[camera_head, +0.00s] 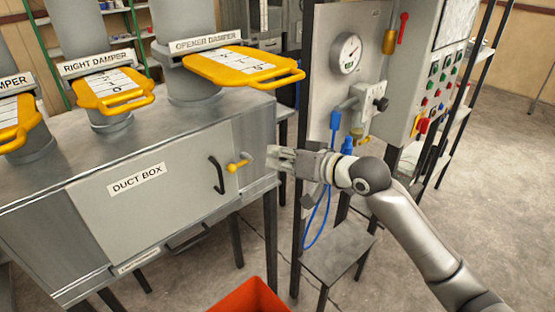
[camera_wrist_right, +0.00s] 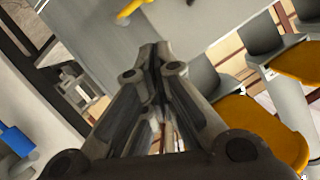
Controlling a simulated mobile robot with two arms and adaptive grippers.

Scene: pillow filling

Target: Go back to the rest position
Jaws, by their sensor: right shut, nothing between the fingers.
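My right gripper (camera_head: 275,157) is shut and empty at the right end of the duct box (camera_head: 92,212). Its closed fingers also show in the right wrist view (camera_wrist_right: 155,60). In the head view it is just right of the yellow latch handle (camera_head: 238,163) and the black door handle (camera_head: 216,175); I cannot tell whether it touches the box. My right arm (camera_head: 420,240) reaches in from the lower right. My left gripper is in neither view.
Yellow damper plates, including the opener damper (camera_head: 240,66) and right damper (camera_head: 112,90), top the box. A gauge panel (camera_head: 347,52) with a blue hose (camera_head: 322,222) and a button cabinet (camera_head: 437,90) stand right. A small stand (camera_head: 338,255) and orange bin (camera_head: 250,297) are below.

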